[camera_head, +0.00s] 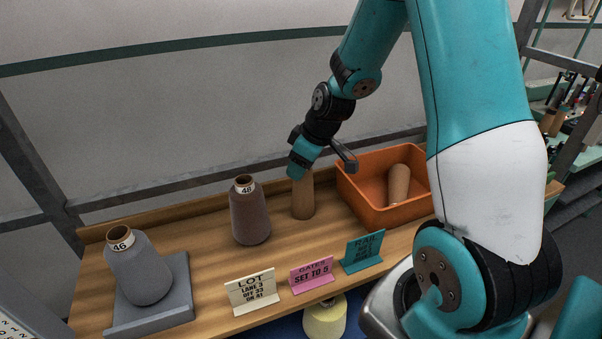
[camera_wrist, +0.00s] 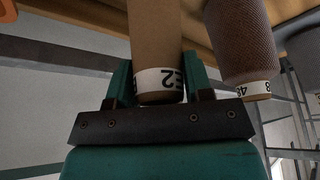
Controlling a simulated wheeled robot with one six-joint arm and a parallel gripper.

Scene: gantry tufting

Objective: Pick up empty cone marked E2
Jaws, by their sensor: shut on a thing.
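The empty cone marked E2 (camera_head: 303,197) is a bare tan cone on the wooden shelf, between the brown cone and the orange bin. In the wrist view the E2 cone (camera_wrist: 156,50) shows its white band reading E2, upside down in the picture. My gripper (camera_head: 301,170) has come from above onto its top end and is shut on it. In the wrist view my gripper's teal fingers (camera_wrist: 158,82) stand on both sides of the banded end. The cone looks upright, and I cannot tell whether its base touches the shelf.
A brown yarn cone marked 48 (camera_head: 250,215) stands close on the left. An orange bin (camera_head: 385,214) with a tan cone (camera_head: 398,184) is at right. A grey cone marked 46 (camera_head: 139,268) stands on a grey block (camera_head: 181,295).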

